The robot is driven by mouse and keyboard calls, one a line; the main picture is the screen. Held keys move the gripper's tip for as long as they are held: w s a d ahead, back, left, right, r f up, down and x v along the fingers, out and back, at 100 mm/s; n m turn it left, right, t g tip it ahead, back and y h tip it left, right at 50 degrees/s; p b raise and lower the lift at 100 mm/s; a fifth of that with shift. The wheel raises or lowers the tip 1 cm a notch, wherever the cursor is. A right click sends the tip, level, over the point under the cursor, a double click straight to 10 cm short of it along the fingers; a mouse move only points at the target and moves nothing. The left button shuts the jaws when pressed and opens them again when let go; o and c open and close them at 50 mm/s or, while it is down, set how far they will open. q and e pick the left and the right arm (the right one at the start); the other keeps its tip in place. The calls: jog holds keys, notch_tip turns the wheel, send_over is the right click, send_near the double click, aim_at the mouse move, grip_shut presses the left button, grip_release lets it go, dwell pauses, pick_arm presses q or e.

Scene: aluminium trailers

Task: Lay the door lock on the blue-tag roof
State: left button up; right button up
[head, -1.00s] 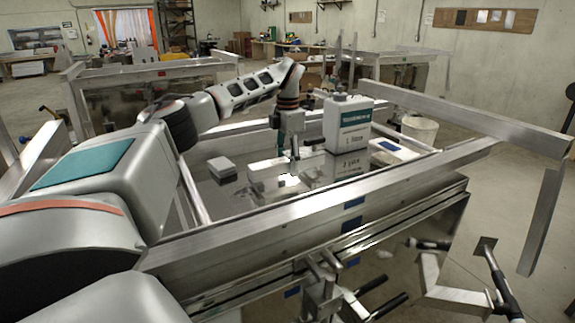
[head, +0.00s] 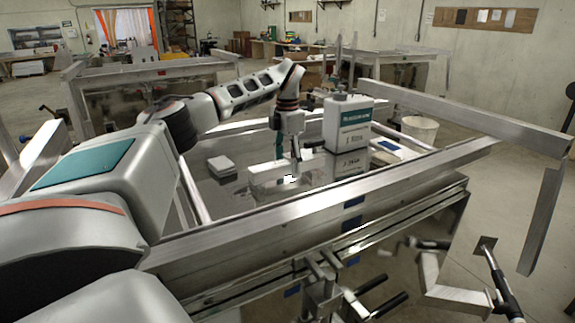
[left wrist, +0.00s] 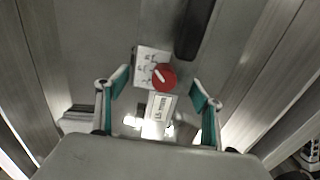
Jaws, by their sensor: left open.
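My left gripper (head: 288,150) hangs over the shiny roof (head: 230,200) of the nearest trailer, which has blue tags (head: 352,222) on its side rail. In the left wrist view the gripper (left wrist: 159,90) is open and empty, its teal pads far apart. Between and beyond the pads is a pale plate with a red round knob (left wrist: 164,77), likely the door lock. A white labelled piece (left wrist: 158,107) is just below it in that view. In the head view the lock is hard to make out under the fingers. My right gripper is not in view.
A white canister with a teal label (head: 347,122) stands close to the right of my left gripper. A small pale box (head: 221,166) lies to its left. Metal rails (head: 320,207) frame the roof. A white bucket (head: 419,130) stands behind at the right.

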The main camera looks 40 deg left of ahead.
aim_at(288, 159)
pick_arm(q)
notch_tip(288, 159, up, 12)
dwell(0.4)
jog(key=shift+d+f, duration=0.1)
jog(key=shift+f, duration=0.1)
dwell(0.4)
